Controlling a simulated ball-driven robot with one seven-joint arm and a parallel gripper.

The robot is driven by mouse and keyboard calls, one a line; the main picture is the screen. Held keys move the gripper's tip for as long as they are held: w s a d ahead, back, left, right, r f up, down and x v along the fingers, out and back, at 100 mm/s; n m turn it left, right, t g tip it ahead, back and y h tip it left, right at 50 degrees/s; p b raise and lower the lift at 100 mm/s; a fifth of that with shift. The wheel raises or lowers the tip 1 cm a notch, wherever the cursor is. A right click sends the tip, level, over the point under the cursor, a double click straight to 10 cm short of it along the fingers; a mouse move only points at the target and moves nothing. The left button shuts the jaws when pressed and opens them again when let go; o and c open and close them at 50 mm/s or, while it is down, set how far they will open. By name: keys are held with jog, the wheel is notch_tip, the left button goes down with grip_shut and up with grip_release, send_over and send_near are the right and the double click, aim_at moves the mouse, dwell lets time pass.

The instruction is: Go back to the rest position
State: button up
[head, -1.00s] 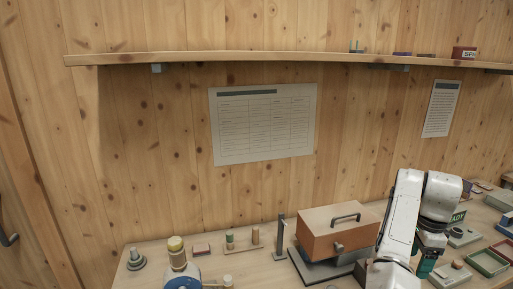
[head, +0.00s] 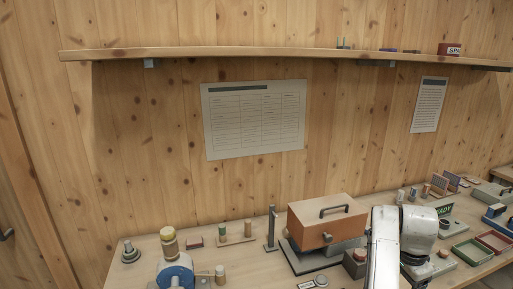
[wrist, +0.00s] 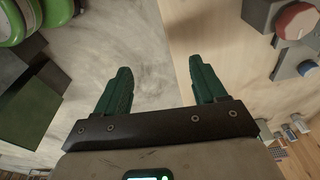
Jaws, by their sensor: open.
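My gripper (wrist: 158,88) shows in the wrist view with its two green fingers spread apart and nothing between them. It hangs over the edge of the wooden bench (wrist: 215,40), with a pale grey surface below on the left. In the head view my white arm stands at the lower right, and its fingers are out of the frame or hidden.
An orange box with a black handle (head: 327,222) stands on the bench (head: 235,262) beside my arm. A blue round device (head: 176,272) is at the left. A red button box (wrist: 298,20) and green rounded things (wrist: 40,15) flank the gripper. A shelf (head: 250,52) runs above.

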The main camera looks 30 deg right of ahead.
jog(key=s+a+f+n+h+b, duration=0.1)
jog(key=s+a+f+n+b, duration=0.35)
jog(key=a+f+n, duration=0.9)
jog(key=s+a+f+n+y, duration=0.1)
jog(key=s+a+n, duration=0.2)
jog(key=s+a, duration=0.2)
jog(key=s+a+f+n+t+y, duration=0.1)
jog(key=s+a+n, duration=0.3)
jog(key=a, duration=0.8)
jog(key=shift+s+f, duration=0.3)
jog(key=shift+s, duration=0.6)
jog(key=shift+n, duration=0.25)
